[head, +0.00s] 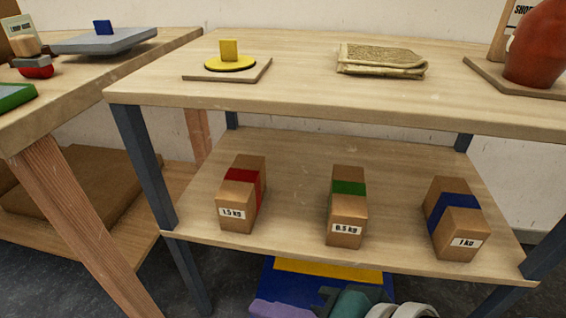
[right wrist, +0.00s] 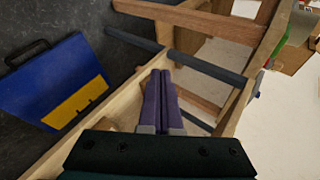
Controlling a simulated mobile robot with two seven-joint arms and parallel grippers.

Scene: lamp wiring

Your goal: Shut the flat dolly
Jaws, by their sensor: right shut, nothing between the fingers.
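A blue flat panel with a yellow patch, which looks like the flat dolly, shows under the shelf unit at the bottom of the head view (head: 330,279). In the right wrist view the blue panel (right wrist: 40,88) is at the left, with a black handle at its upper corner. I cannot tell how far it is folded. My right gripper (right wrist: 160,74) has purple fingers pressed together with nothing between them. It is apart from the blue panel, to its right in the wrist view. Its purple fingers also show at the bottom of the head view (head: 280,308). My left gripper is not in view.
A wooden two-tier shelf (head: 185,205) with dark legs holds three weighted boxes: red-banded (head: 241,196), green-banded (head: 348,205) and blue-banded (head: 455,220). A folded cloth (head: 382,60) and yellow block (head: 229,50) are on top. A workbench (head: 60,90) stands at the left.

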